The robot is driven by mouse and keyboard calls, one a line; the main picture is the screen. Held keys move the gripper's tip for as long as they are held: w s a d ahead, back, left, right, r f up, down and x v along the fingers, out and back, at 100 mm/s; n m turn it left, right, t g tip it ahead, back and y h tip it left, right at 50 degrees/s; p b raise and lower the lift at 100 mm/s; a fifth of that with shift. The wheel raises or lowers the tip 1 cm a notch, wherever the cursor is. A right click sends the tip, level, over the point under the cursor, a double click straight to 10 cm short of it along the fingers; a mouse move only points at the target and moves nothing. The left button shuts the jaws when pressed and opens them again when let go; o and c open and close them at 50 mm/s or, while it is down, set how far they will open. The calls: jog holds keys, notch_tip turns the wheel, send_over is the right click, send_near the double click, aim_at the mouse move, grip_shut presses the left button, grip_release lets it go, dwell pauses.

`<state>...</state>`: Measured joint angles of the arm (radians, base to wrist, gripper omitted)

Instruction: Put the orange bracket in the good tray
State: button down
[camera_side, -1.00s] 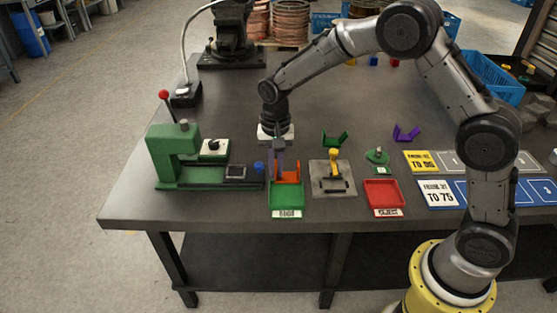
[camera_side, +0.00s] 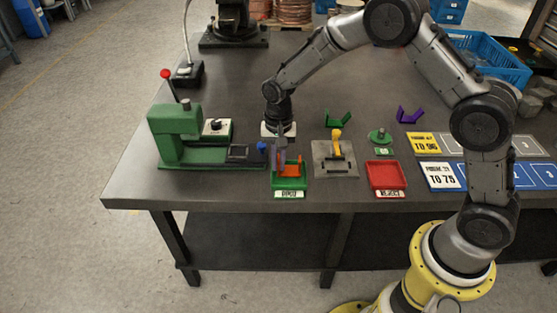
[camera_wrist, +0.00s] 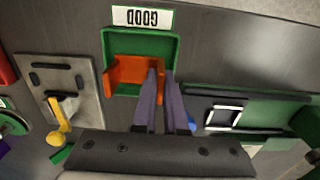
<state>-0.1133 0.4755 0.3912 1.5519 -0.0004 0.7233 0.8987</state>
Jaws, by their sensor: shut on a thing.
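The orange bracket (camera_side: 291,169) is a small piece with raised sides. In the wrist view the bracket (camera_wrist: 122,76) covers part of the tray (camera_wrist: 150,46), whose label reads GOOD upside down. I cannot tell if the bracket touches the tray floor. My gripper (camera_side: 281,162) points down and is shut on one side of the bracket. In the wrist view its grey fingers (camera_wrist: 160,76) meet the bracket's right end.
A green press (camera_side: 185,140) stands left of the tray. A grey plate with a yellow toggle lever (camera_side: 337,150) is close on the right, then a red REJECT tray (camera_side: 386,176). Green (camera_side: 338,118) and purple (camera_side: 409,115) brackets lie behind. The table front edge is near.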

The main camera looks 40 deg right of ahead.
jog(key=shift+f, duration=0.55)
jog(key=c, duration=0.9)
grip_release()
jog(key=shift+w+a, duration=0.1)
jog(key=shift+r, duration=3.55)
